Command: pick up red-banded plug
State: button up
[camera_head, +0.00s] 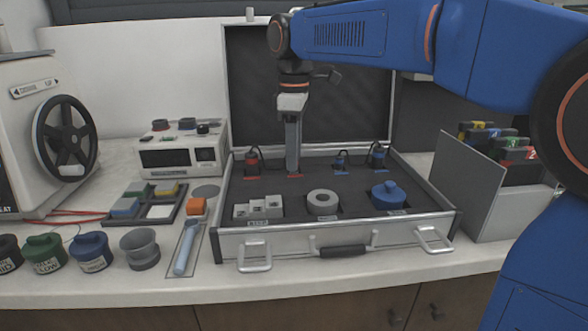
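A dark plug (252,161) with a cable loop and a reddish band stands at the back left inside the open case. A red strip (251,178) lies in front of it. My gripper (293,165) points straight down into the case, to the right of this plug. Its grey fingers reach close to the case floor, just behind a second red strip (295,176). The fingers overlap in this view, so their opening does not show. Whatever stands behind or between them is hidden.
Two blue-marked plugs (340,160) (377,156) stand right of my gripper. White blocks (258,206), a grey ring (322,201) and a blue knobbed lid (388,194) sit at the case's front. The raised case lid (250,90) stands behind. A grey file holder (468,185) stands right.

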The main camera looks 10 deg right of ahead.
grip_shut()
